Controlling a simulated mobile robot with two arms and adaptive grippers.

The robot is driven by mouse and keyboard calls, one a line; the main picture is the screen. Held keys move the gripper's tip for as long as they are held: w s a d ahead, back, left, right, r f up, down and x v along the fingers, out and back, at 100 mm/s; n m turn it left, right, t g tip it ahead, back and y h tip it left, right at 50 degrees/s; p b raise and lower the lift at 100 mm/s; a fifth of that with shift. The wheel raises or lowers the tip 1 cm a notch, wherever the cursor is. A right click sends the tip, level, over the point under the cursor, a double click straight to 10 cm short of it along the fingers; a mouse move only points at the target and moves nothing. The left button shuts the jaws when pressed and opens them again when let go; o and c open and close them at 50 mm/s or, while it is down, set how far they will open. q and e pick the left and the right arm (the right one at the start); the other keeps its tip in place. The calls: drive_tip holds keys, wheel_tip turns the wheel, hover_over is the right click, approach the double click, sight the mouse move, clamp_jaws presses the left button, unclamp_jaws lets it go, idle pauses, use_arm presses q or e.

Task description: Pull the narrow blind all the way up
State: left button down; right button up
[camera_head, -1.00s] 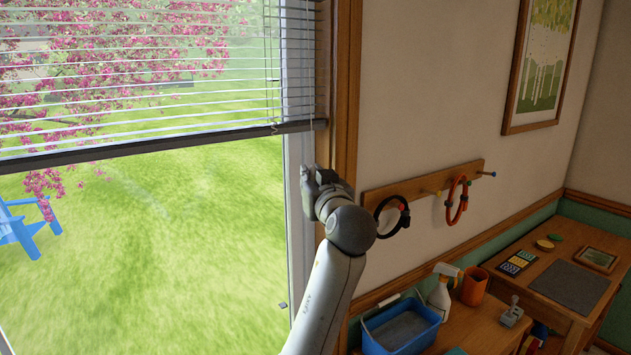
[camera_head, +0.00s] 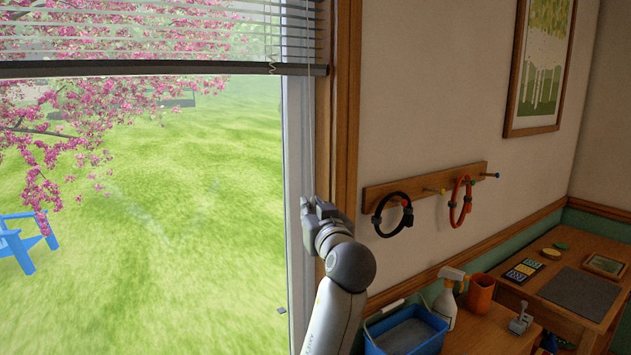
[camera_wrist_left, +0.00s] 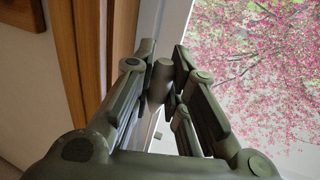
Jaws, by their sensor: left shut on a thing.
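My left gripper (camera_head: 312,206) is beside the right window frame, well below the rail. In the left wrist view, its fingers (camera_wrist_left: 162,66) are closed around a small grey cylindrical cord pull (camera_wrist_left: 160,82). A thin cord (camera_head: 309,140) runs down along the frame toward the gripper. My right gripper is not in view.
The wooden window frame (camera_head: 344,110) is close to the right of my gripper. A peg rail (camera_head: 425,188) with two rings is on the wall. Below stand a blue tub (camera_head: 375,347), a spray bottle (camera_head: 447,300) and an orange cup (camera_head: 481,292). The window opening is clear.

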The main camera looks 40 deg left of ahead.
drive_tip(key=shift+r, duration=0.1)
